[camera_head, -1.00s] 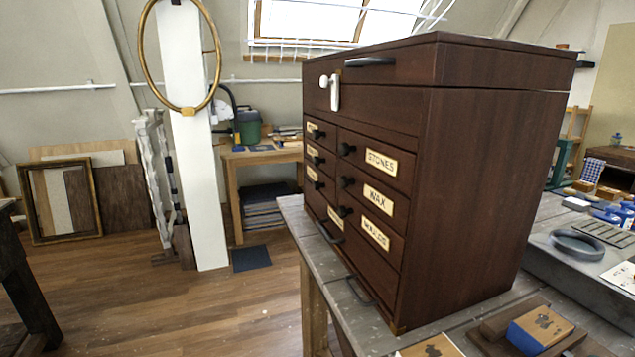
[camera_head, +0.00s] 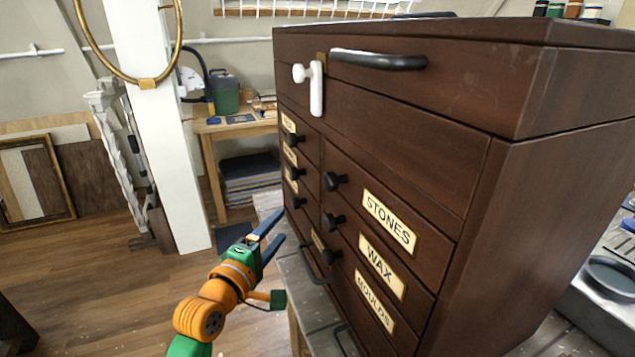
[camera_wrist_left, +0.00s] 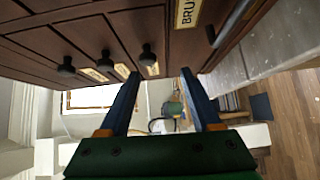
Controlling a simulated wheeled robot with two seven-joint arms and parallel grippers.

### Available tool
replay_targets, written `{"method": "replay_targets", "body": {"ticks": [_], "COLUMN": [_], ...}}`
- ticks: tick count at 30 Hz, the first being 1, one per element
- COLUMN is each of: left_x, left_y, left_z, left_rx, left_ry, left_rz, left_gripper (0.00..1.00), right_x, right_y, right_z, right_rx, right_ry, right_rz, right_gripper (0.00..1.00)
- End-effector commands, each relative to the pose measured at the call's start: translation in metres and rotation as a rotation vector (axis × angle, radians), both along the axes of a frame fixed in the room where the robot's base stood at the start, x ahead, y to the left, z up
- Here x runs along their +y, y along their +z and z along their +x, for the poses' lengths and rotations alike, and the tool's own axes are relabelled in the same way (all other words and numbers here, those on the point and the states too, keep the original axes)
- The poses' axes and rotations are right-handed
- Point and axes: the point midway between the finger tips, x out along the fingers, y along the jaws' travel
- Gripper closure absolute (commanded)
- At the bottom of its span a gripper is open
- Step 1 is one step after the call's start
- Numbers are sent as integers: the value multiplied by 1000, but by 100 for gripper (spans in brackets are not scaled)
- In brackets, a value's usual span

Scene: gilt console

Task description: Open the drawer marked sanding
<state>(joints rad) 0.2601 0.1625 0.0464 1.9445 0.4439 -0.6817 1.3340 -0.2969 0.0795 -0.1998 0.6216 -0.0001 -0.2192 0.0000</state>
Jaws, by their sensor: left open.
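The dark wooden chest (camera_head: 560,180) fills the right of the head view. Its right column of drawers carries the labels STONES (camera_head: 388,221), WAX (camera_head: 382,266) and MOULDS (camera_head: 375,300). The left column's labels (camera_head: 289,122) are too foreshortened to read, so I cannot tell which drawer is marked sanding. My left gripper (camera_head: 284,223) is open and empty, in front of the lower left drawers. In the left wrist view, the fingers (camera_wrist_left: 161,73) point towards several black knobs (camera_wrist_left: 147,55) with unreadable labels. A partly cut label begins "BRU" (camera_wrist_left: 187,12).
A white latch (camera_head: 317,88) and a black bar handle (camera_head: 378,60) are on the chest's upper front. Bar handles (camera_head: 313,265) sit low on the front. The grey bench (camera_head: 322,312) juts out below. Open floor (camera_head: 120,275) lies to the left.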

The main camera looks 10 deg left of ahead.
Motion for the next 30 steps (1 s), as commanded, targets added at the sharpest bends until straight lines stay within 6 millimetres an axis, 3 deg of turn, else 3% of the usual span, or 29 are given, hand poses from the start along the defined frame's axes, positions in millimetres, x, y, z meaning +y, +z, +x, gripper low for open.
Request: {"method": "replay_targets", "body": {"ticks": [1,3,13,24,25,30], "left_x": [-1,-2,-13,-14,-14,-14], "left_y": [12,18,14,13,13,13], "left_z": [0,5,59,68,68,67], "left_rx": [-18,-27,-23,-24,-24,-23], "left_ry": [-4,-7,-7,-5,-5,-5], "left_rz": [-20,-36,-32,-31,-31,-31], "left_gripper": [36,36,36,36,38,84], "right_x": [0,0,0,0,0,0], "right_y": [2,3,8,8,8,8], "right_z": [0,-1,-5,-4,-4,-3], "right_rx": [1,1,9,7,7,6], "right_ry": [0,0,0,0,0,0], "right_rz": [0,0,-1,-1,-1,0], "right_gripper": [100,100,100,100,100,100]}}
